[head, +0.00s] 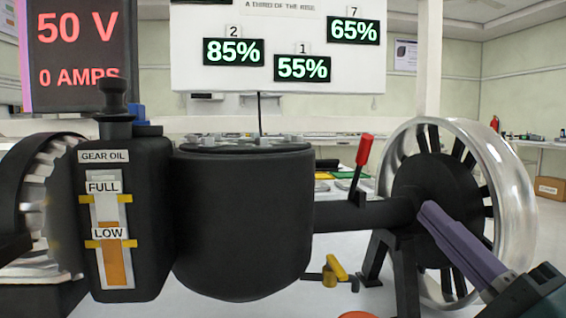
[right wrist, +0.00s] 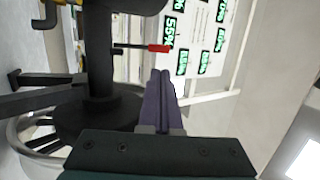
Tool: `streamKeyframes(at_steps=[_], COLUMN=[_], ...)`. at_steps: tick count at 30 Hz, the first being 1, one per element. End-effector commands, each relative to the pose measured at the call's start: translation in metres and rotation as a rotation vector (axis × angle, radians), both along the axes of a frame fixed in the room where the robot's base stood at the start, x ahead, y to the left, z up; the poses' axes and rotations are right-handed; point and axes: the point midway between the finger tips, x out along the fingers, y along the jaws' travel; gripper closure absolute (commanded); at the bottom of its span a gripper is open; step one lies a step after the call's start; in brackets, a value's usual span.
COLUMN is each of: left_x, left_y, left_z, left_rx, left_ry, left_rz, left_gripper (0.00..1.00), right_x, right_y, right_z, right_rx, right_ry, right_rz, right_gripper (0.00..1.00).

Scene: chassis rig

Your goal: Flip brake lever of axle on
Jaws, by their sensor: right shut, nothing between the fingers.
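The brake lever (head: 364,150) has a red grip on a thin dark stem. It stands up from the black axle (head: 340,214) and leans slightly right at its top. In the right wrist view the red grip (right wrist: 159,48) shows ahead of the fingertips, with a gap between. My right gripper (head: 428,212) is in front of the wheel hub, right of the lever and lower than its grip. Its purple fingers (right wrist: 160,75) are shut together, with nothing between them. My left gripper is in neither view.
A silver-rimmed wheel (head: 515,190) is at the axle's right end, above a black stand (head: 405,280). A large black housing (head: 243,220) and the gear oil box (head: 150,200) are on the left. A yellow piece (head: 337,268) lies below the axle. Space above the axle around the lever looks clear.

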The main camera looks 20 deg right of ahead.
Motion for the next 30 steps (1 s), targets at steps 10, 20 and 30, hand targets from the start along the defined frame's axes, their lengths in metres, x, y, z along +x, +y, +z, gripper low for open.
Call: streamKeyframes(at_steps=[10, 20, 30], left_x=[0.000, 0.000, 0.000], left_y=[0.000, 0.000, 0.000], left_z=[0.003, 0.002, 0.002], left_rx=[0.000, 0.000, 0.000], left_ry=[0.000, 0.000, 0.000], left_rz=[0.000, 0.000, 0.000], left_gripper=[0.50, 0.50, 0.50], right_x=[0.066, 0.099, 0.100], right_y=[-0.001, -0.001, -0.001], right_z=[0.035, 0.050, 0.051], right_rx=[0.000, 0.000, 0.000], right_ry=[-0.004, 0.001, 0.001], right_rz=[-0.001, 0.000, 0.000], right_gripper=[1.00, 1.00, 1.00])
